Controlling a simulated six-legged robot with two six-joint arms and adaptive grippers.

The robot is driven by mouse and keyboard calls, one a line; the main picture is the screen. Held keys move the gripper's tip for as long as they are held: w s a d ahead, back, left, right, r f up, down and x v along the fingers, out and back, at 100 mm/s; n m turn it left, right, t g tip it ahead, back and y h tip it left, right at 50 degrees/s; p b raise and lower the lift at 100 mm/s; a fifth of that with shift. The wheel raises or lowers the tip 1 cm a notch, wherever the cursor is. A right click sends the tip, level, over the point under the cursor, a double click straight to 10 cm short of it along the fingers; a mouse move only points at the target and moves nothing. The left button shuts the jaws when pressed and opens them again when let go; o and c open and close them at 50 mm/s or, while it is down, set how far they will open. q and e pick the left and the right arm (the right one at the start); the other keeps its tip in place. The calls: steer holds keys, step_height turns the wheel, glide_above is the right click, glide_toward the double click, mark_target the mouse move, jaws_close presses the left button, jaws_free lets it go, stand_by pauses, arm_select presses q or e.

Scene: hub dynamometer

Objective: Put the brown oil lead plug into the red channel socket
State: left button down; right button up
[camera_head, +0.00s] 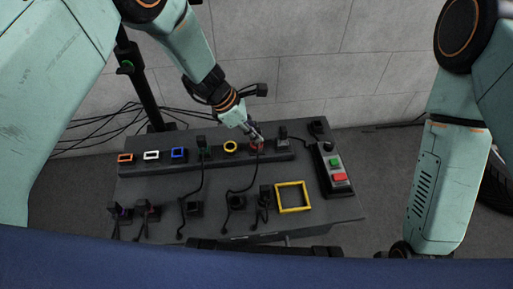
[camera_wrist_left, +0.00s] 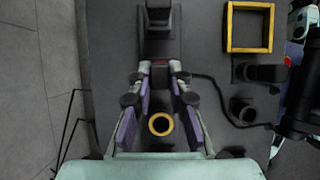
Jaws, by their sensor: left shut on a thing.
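My left gripper (camera_head: 256,140) reaches down to the back row of the panel, at the red channel socket (camera_head: 257,148). In the left wrist view its two fingers (camera_wrist_left: 160,78) are shut on a dark plug (camera_wrist_left: 160,77), which I take to be the oil lead plug. Its brown colour does not show. A strip of the red socket (camera_wrist_left: 160,63) shows just past the plug. The plug is at the socket, but the fingers hide how deep it sits. A black cable runs from it to the front of the panel.
A yellow ring socket (camera_head: 230,146) is just left of the gripper, and a dark plug (camera_head: 282,140) stands just right. Orange (camera_head: 125,158), white (camera_head: 151,155) and blue (camera_head: 179,153) sockets are further left. A yellow square frame (camera_head: 293,209) and several cabled plugs are in front.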

arm_select(q)
steer(key=shift+f, duration=0.25)
steer(key=c, duration=1.2)
jaws_free()
steer(key=v, duration=1.2)
